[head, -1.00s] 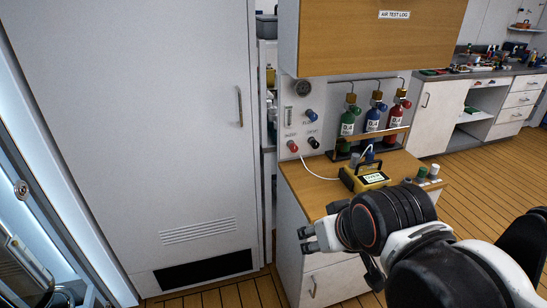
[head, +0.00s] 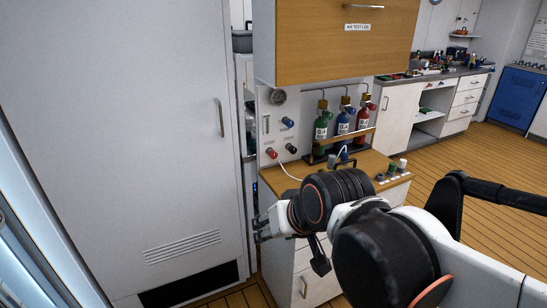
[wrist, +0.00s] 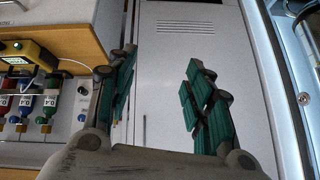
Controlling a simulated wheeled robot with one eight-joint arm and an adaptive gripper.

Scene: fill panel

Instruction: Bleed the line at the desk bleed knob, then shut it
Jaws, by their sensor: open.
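My gripper (head: 259,229) is open and empty in front of the desk's left front corner, below the desk top. In the wrist view its green-padded fingers (wrist: 162,62) are spread apart with nothing between them, facing a white locker door. A blue knob (head: 288,121), a red knob (head: 271,153) and a black knob (head: 291,148) are on the upright panel behind the desk. The knob labels are too small to read, so I cannot tell which is the bleed knob. My gripper touches none of them.
Green (head: 321,122), blue (head: 343,122) and red (head: 362,122) bottles stand in a rack on the desk (head: 291,184). A yellow device (wrist: 18,57) with a white hose is on the desk, mostly behind my arm. A tall white locker (head: 120,130) is left.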

